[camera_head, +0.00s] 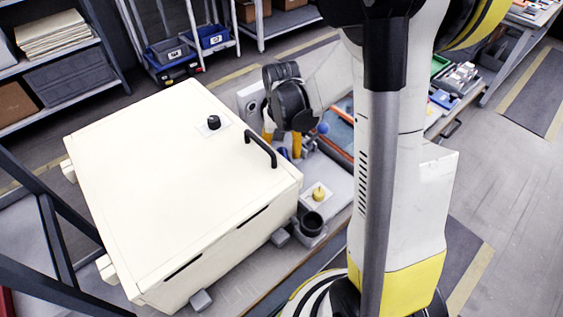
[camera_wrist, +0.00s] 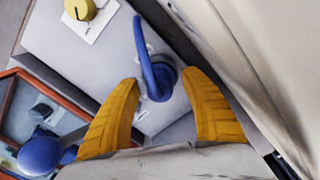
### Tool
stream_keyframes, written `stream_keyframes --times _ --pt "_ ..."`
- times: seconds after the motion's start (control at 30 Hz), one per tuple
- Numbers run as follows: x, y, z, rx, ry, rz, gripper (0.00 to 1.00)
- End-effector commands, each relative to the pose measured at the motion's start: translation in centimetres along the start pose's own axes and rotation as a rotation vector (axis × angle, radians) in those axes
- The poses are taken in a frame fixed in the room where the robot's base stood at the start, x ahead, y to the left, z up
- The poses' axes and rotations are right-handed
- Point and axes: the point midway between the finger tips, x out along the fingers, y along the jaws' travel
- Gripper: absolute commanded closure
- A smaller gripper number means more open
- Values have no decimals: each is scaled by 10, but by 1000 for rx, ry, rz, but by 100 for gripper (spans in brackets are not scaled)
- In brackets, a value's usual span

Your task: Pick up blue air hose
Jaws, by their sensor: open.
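In the wrist view the blue air hose (camera_wrist: 147,62) is a curved blue tube ending by a round blue part on a grey surface. It lies in the gap between the two yellow fingers of my gripper (camera_wrist: 160,82). The fingers are spread apart, and I see no clear contact with the hose. In the head view my gripper (camera_head: 283,145) points down beside the large cream cabinet. I cannot make out the hose clearly there.
The cream cabinet (camera_head: 170,180) with a black handle (camera_head: 261,149) stands close beside my gripper. A blue ball (camera_wrist: 40,155) is near the left finger. A yellow knob (camera_wrist: 80,9) sits on a white plate. A black cup (camera_head: 312,223) stands in front.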

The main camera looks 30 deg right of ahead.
Motion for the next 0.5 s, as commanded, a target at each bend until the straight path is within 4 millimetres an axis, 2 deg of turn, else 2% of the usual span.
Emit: stream_keyframes --times 0.17,0.27,0.33,0.37,0.5 --pt "0 0 0 0 0 0 46" --pt "0 0 0 0 0 0 72" --pt "0 0 0 0 0 0 94" --pt "0 0 0 0 0 0 100" --pt "0 0 0 0 0 0 100"
